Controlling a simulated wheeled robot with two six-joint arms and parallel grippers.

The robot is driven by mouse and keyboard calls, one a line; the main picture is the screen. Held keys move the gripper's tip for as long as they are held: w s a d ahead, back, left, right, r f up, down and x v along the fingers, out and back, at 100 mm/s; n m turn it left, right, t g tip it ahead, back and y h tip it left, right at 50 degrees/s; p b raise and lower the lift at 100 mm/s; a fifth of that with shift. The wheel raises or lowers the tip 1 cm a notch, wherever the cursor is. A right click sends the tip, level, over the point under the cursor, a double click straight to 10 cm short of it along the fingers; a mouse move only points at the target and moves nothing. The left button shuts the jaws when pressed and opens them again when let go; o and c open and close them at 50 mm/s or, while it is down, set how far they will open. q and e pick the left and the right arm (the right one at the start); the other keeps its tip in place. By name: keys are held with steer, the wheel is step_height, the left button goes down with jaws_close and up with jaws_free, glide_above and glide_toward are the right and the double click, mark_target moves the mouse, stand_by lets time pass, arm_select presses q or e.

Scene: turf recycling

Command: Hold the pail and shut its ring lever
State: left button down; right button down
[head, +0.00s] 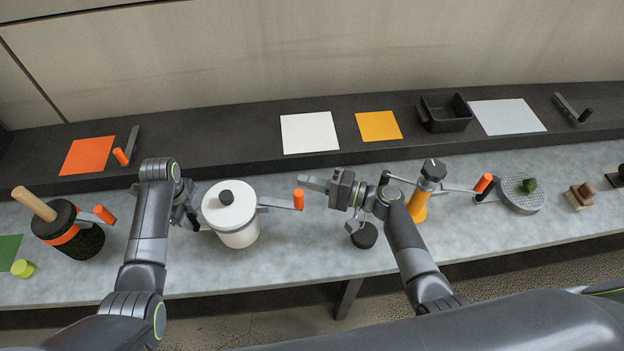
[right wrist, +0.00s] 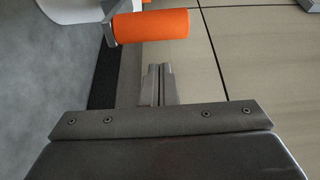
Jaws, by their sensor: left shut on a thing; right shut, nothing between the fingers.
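The white pail (head: 239,237) stands upright on the grey bench in the head view, its white lid topped by a black knob. Its ring lever (head: 275,202) sticks out to the right from the rim and ends in an upright orange grip (head: 298,199). The orange grip also shows in the right wrist view (right wrist: 150,26). My left gripper (head: 193,213) is shut on the pail at its left side; the exact contact is partly hidden. My right gripper (head: 304,181) is shut and empty, just behind the orange grip; its closed fingers show in the right wrist view (right wrist: 158,84).
A yellow-orange cylinder (head: 418,207) with a lever and a round grey disc (head: 520,195) stand to the right. A raised dark shelf (head: 230,145) with coloured sheets and a black bin (head: 445,113) runs behind.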

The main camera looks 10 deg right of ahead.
mark_target(297, 203)
steer(key=shift+s+a, duration=0.1)
steer(key=shift+s, duration=1.3)
steer(key=shift+s+a+m+t+h, duration=0.2)
steer(key=shift+s+m+t+h, duration=0.2)
steer(key=shift+m+t+h, duration=0.5)
steer(key=shift+s+t, duration=0.15)
steer(key=shift+t, duration=0.25)
steer(key=s, duration=0.1)
steer(key=s+a+m+t+h, duration=0.1)
steer(key=s, duration=0.1)
steer(key=shift+s, duration=0.1)
steer(key=shift+s+a, duration=0.9)
steer(key=shift+s, duration=0.25)
